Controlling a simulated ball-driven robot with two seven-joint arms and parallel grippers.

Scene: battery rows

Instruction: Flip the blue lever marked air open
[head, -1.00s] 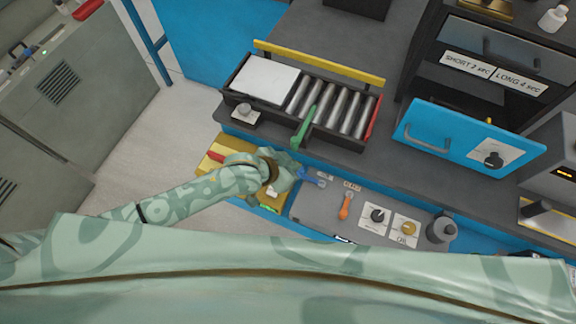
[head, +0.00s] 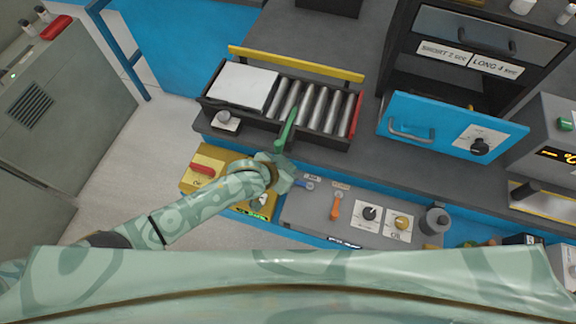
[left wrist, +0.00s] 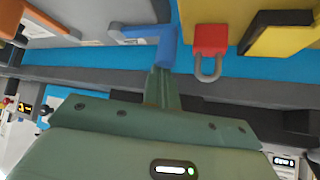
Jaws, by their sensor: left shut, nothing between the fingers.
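The blue lever (head: 307,184) is at the left end of the grey panel (head: 300,213), beside the orange lever (head: 336,208). Small labels sit above both levers; I cannot read them. In the left wrist view the blue lever (left wrist: 166,48) points down toward my gripper. My left gripper (head: 290,178) is shut and empty, just left of the blue lever. In the left wrist view its closed fingertips (left wrist: 161,75) are at the lever's lower end; I cannot tell whether they touch. My right gripper is not in view.
Black and orange knobs (head: 370,212) are to the right.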

